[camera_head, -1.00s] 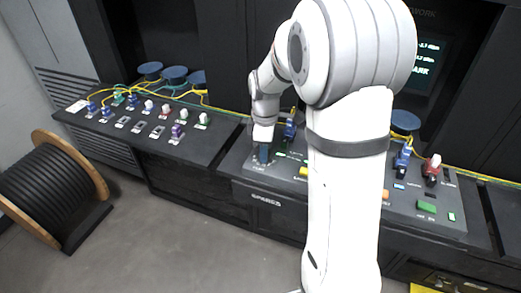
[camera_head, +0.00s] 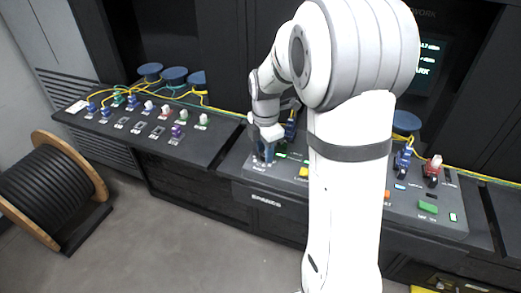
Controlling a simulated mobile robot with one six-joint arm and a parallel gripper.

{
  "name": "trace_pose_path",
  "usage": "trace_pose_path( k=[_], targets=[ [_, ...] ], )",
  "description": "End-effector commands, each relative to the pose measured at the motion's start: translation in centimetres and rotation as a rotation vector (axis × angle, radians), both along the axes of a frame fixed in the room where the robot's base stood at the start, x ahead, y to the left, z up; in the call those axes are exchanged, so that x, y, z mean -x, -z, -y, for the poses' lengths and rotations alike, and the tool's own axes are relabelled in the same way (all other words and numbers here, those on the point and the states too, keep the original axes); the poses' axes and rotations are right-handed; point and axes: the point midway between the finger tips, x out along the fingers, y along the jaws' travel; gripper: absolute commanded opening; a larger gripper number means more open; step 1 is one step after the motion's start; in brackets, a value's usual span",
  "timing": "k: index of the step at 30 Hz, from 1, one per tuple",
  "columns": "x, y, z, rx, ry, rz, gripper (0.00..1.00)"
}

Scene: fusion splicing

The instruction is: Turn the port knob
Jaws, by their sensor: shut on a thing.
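The port knob (camera_head: 262,156) is a small dark blue-grey piece on the left end of the sloped splicer console (camera_head: 226,163). My gripper (camera_head: 266,150) points down over it and is shut on it, with the fingers largely covering the knob. Printed marks show on the panel around the knob's base. My white arm comes in from the right and hides the middle of the console.
A yellow button (camera_head: 304,172), a green button (camera_head: 428,207) and a red-topped connector (camera_head: 432,166) are further right. A patch panel (camera_head: 150,125) with several coloured plugs lies left; a cable reel (camera_head: 55,190) stands on the floor.

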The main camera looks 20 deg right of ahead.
Motion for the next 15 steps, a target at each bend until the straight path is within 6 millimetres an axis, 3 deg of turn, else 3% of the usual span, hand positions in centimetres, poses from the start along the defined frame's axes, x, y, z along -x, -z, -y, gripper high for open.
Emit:
trace_pose_path(
  k=[14,15],
  targets=[
    [-0.41,-0.40,0.14,0.003,-0.017,0.015,0.08],
    [-0.41,-0.41,0.14,0.003,-0.017,0.015,0.32]
  ],
)
